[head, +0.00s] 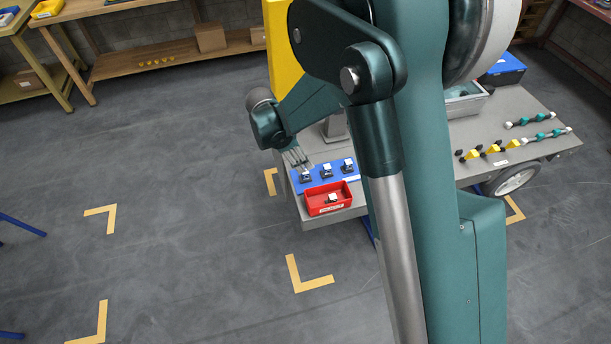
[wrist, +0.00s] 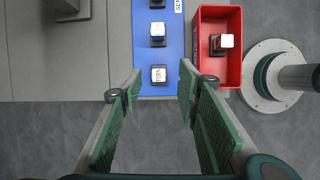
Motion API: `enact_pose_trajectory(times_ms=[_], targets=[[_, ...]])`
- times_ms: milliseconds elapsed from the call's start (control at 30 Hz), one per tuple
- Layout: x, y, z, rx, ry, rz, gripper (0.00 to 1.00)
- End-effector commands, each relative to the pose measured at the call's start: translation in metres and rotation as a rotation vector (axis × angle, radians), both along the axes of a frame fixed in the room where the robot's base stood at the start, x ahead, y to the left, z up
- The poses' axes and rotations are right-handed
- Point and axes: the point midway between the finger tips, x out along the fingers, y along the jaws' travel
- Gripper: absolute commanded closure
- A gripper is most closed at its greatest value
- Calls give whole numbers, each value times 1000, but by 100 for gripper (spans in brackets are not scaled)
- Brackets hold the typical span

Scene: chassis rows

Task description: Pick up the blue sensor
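Several small dark sensors with pale, whitish tops stand on a blue mat (head: 319,182), also seen in the wrist view (wrist: 174,50). The left sensor (head: 305,175) appears as the nearest one (wrist: 159,74) in the wrist view, between my fingertips in the picture. The middle sensor (head: 327,171) shows a bluish edge in the wrist view (wrist: 157,34); the right sensor (head: 347,165) is partly cut off there. I cannot tell surely which is the blue sensor. My gripper (head: 299,160) is open and empty above the mat's left end; its fingers also show in the wrist view (wrist: 159,82).
A red bin (head: 318,210) beside the mat holds one sensor with a reddish edge (wrist: 222,42). The grey bench (head: 540,153) carries yellow and teal parts at the right, with a grey tray and blue box behind. My arm hides its middle.

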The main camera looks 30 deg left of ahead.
Motion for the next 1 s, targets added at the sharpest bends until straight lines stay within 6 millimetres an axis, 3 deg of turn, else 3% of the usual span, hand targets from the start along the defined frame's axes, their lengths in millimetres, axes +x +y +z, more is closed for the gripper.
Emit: enact_pose_trajectory(times_ms=[233, 567, 1000], targets=[[-8, 14, -14, -23, 9, 42, 67], [-8, 13, -15, -24, 9, 43, 67], [0, 6, -38, -23, 9, 42, 67]])
